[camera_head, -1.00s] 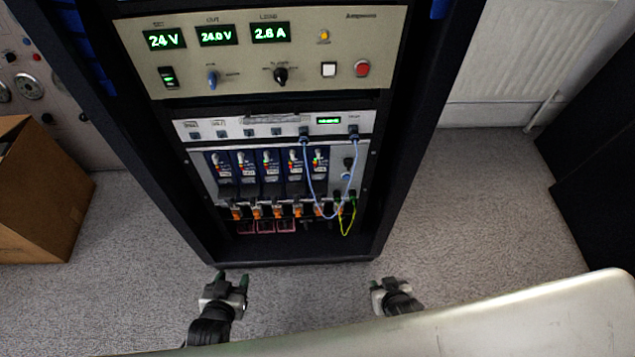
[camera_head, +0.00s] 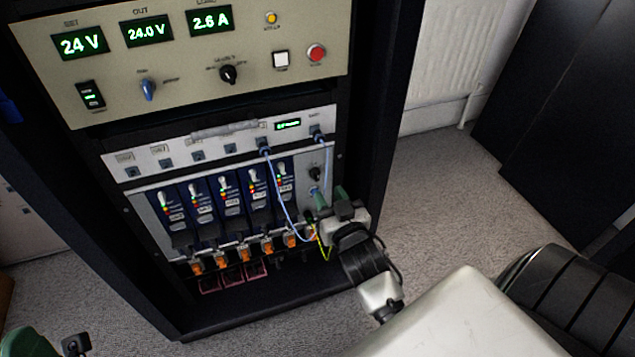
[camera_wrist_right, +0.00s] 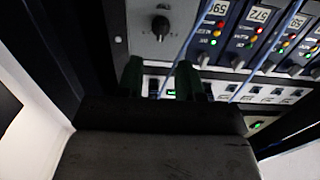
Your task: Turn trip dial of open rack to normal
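The open rack (camera_head: 381,110) stands ahead. At the right end of its row of blue modules is a small black dial (camera_head: 315,173), with a blue knob or plug below it. A dark dial (camera_wrist_right: 160,27) also shows at the top of the right wrist view; its markings are too small to read. My right gripper (camera_head: 331,196) is in front of the rack, just below the black dial. In the right wrist view its green fingers (camera_wrist_right: 159,77) are apart with nothing between them. My left gripper (camera_head: 54,344) is low at the left edge, fingers apart and empty.
A beige power unit (camera_head: 190,92) with green displays sits above. Blue cables (camera_head: 283,195) and a yellow-green wire (camera_head: 322,247) hang close to my right gripper. Dark cabinets (camera_head: 560,120) stand at right. Carpet (camera_head: 435,185) between is clear.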

